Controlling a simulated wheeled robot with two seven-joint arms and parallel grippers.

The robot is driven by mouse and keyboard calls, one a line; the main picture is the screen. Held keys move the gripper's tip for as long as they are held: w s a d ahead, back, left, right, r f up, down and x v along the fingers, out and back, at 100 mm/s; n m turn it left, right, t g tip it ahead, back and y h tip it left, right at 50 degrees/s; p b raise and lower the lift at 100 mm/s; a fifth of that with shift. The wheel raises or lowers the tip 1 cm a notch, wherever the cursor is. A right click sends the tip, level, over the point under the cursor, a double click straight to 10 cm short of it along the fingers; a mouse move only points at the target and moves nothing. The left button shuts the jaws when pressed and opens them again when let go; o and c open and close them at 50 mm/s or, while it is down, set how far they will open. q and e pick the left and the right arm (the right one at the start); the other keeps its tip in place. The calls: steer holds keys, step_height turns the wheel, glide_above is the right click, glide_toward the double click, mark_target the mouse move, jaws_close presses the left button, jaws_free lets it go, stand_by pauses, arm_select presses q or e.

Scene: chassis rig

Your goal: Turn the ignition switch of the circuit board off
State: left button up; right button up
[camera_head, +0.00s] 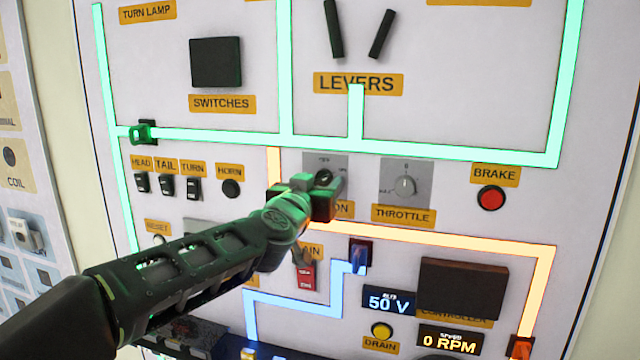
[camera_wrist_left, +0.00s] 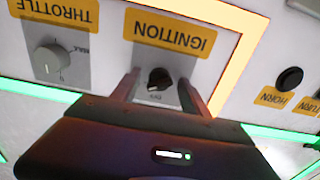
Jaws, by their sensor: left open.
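The ignition switch is a small black rotary knob on a grey plate. In the left wrist view the knob (camera_wrist_left: 159,79) sits between the two fingers of my left gripper (camera_wrist_left: 156,88), under the yellow IGNITION label (camera_wrist_left: 168,35), which appears upside down. The fingers are open, one on each side of the knob, with gaps to it. In the head view my left gripper (camera_head: 325,180) is at the ignition plate (camera_head: 330,160) and hides most of the label; a dark round part of the switch shows beside the fingers. My right gripper is not in view.
The throttle knob (camera_head: 405,187) is right of the ignition, and the red brake button (camera_head: 491,198) farther right. The horn button (camera_head: 231,188) and several rocker switches (camera_head: 166,187) are left. A red main switch (camera_head: 304,274) is below. Green, orange and blue strips glow.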

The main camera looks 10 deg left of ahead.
arm_select(q)
jaws_close()
stand_by(0.7)
